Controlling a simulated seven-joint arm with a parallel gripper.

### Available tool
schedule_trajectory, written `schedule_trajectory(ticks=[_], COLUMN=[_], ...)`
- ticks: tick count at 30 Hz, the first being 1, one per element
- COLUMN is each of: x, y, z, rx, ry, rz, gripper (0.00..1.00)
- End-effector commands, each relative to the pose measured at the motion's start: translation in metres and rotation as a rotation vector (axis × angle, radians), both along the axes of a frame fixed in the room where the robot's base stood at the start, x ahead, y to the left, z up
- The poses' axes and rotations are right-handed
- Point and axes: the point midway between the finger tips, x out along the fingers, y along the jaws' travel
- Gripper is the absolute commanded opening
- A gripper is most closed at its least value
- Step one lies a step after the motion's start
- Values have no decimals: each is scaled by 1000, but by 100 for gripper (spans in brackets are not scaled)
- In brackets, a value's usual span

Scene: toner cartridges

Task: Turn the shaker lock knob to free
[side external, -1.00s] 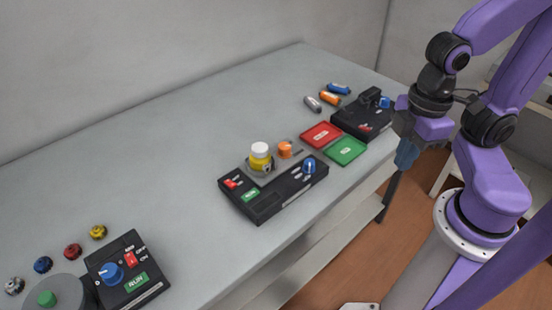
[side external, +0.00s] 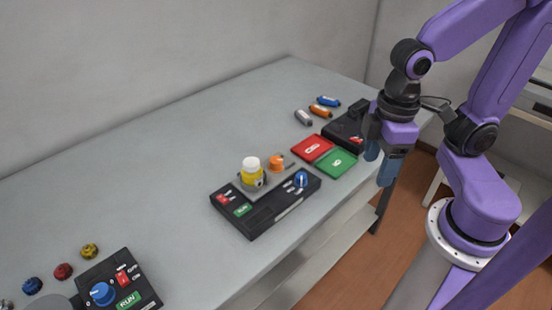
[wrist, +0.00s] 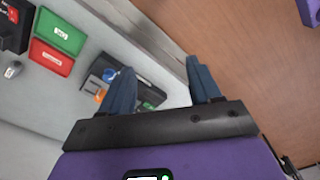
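The middle black unit (side external: 262,213) carries a grey plate with a yellow bottle with a white cap (side external: 252,174) and an orange knob (side external: 277,161). A blue knob (side external: 301,179), a red switch (side external: 223,199) and a green RUN button (side external: 243,210) are on its top. I cannot read which knob is the lock or its setting. My gripper (side external: 380,165) is open and empty, right of this unit, by the table's front edge. In the wrist view its blue fingers (wrist: 160,66) stand apart and partly hide the unit (wrist: 148,72); the orange knob (wrist: 100,96) shows left of one finger.
A red tray (side external: 311,149) and a green tray (side external: 337,163) lie between the unit and my gripper. Another black unit (side external: 345,128) stands behind the gripper, with small cartridges (side external: 325,106) nearby. A third unit (side external: 120,283) with small knobs is front left. The middle back table is clear.

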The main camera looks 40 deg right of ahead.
Motion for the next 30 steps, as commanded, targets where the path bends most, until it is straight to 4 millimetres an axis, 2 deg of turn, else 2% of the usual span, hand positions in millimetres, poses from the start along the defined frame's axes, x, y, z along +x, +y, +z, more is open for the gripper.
schedule_trajectory(ticks=[6, 16, 23, 30], x=[54, 134, 186, 236], y=[19, 34, 33, 22], z=[5, 9, 9, 6], rx=[-2, -4, -6, -6], ry=[6, 14, 20, 26], rz=[-308, -774, -1098, -1436], gripper=[63, 63, 63, 63])
